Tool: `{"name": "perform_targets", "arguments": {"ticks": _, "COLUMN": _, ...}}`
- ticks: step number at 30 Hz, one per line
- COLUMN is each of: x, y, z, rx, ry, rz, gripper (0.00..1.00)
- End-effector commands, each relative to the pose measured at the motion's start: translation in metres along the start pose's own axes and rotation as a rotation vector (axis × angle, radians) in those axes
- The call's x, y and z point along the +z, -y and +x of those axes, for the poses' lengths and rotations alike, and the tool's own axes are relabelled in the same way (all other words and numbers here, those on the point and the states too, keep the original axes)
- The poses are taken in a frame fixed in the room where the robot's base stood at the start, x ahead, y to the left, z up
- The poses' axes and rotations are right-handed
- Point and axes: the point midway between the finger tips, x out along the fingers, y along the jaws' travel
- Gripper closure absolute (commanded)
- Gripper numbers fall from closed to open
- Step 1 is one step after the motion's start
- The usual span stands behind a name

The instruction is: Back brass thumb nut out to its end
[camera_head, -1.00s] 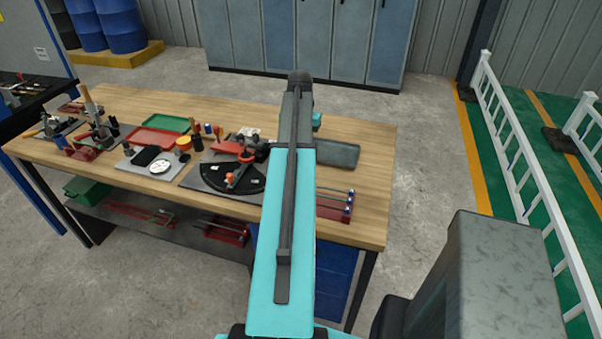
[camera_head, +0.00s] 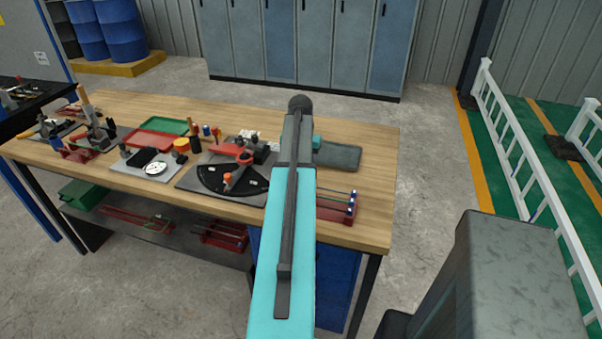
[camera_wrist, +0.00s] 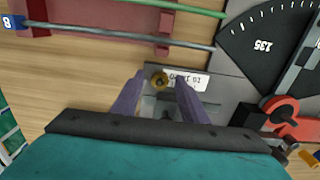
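The brass thumb nut (camera_wrist: 160,79) shows in the wrist view as a small round brass piece beside a white printed label (camera_wrist: 188,78) on a grey plate. My gripper (camera_wrist: 160,80) is open, with its two dark purple fingers on either side of the nut. Gaps show between the nut and both fingers. Whether the fingertips are level with the nut or above it I cannot tell. In the head view my arm hides the nut and the gripper.
A black dial plate (camera_wrist: 262,45) and a red lever with a knob (camera_wrist: 283,112) lie to the right in the wrist view. Rods (camera_wrist: 120,37) on a red rack run across the top left. The wooden bench (camera_head: 372,200) also holds trays and tools at its left.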

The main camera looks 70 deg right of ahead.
Motion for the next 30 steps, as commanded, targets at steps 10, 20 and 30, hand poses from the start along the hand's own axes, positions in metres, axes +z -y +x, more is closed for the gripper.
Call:
{"name": "perform_targets", "arguments": {"ticks": 10, "x": -0.0002, "y": -0.0005, "z": 0.0004, "rx": 0.000, "ry": 0.000, "rz": 0.001, "gripper": 0.69}}
{"name": "perform_targets", "arguments": {"ticks": 20, "x": -0.0004, "y": -0.0009, "z": 0.0003, "rx": 0.000, "ry": 0.000, "rz": -0.001, "gripper": 1.00}}
{"name": "perform_targets", "arguments": {"ticks": 30, "x": -0.0008, "y": -0.0014, "z": 0.0000, "rx": 0.000, "ry": 0.000, "rz": -0.084, "gripper": 1.00}}
